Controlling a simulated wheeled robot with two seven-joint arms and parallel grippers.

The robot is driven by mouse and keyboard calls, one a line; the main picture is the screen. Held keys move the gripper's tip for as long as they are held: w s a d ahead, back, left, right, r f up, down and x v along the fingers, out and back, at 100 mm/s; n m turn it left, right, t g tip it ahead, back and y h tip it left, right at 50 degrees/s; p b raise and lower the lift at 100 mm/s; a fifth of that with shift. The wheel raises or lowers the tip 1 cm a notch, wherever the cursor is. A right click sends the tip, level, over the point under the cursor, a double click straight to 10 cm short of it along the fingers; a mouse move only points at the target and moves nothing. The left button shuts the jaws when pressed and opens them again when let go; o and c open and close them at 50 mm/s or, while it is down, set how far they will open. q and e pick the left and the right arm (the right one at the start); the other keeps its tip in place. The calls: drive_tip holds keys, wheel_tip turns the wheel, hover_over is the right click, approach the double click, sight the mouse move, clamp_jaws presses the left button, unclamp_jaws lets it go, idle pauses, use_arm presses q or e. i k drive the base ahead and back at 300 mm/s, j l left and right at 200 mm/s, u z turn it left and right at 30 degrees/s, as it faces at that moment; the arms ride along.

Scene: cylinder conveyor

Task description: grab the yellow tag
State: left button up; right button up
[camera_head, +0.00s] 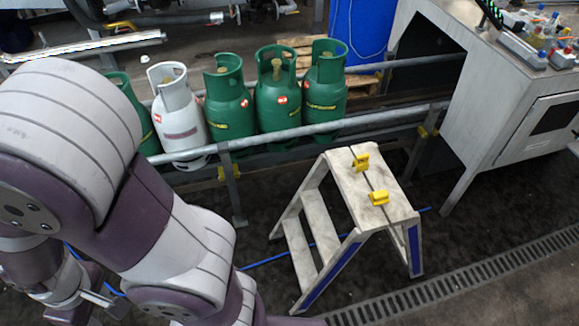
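Two small yellow tags lie on the white marbled top of a step stool (344,184). The far yellow tag (361,162) sits near the back edge of the top. The near yellow tag (378,197) sits closer to the front, a little to the right. Both look like small clips or blocks and are apart from each other. My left arm, grey and purple, fills the left and lower left, well away from the tags. No fingertips of my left gripper can be made out. My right gripper is not in view.
Several green gas cylinders (278,90) and one white cylinder (178,118) stand behind a metal rail (290,133). A grey cabinet (500,75) with small items on top stands at the right. A floor grate (460,283) runs along the lower right. Floor around the stool is mostly clear.

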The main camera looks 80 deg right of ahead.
sight(362, 164)
drive_tip(key=i+z, duration=0.25)
drive_tip(key=z, duration=0.15)
drive_tip(key=i+z, duration=0.5)
drive_tip(key=z, duration=0.25)
drive_tip(key=i+j+z, duration=0.25)
drive_tip(key=z, duration=0.15)
drive_tip(key=i+l+z, duration=0.1)
drive_tip(key=z, duration=0.35)
drive_tip(key=i+z, duration=0.15)
drive_tip(key=z, duration=0.35)
drive_tip(key=i+z, duration=0.15)
drive_tip(key=z, duration=0.3)
drive_tip(key=i+j+z, duration=0.1)
drive_tip(key=z, duration=0.4)
drive_tip(key=i+j+z, duration=0.15)
drive_tip(key=z, duration=0.3)
drive_tip(key=i+j+z, duration=0.1)
drive_tip(key=z, duration=0.4)
drive_tip(key=j+z, duration=0.25)
drive_tip(key=z, duration=0.2)
drive_tip(key=i+j+z, duration=0.1)
drive_tip(key=z, duration=0.4)
drive_tip(key=i+j+z, duration=0.15)
drive_tip(key=j+z, duration=0.3)
drive_tip(key=i+j+z, duration=0.1)
drive_tip(key=j+z, duration=0.75)
drive_tip(key=i+l, duration=0.05)
drive_tip(key=l, duration=0.05)
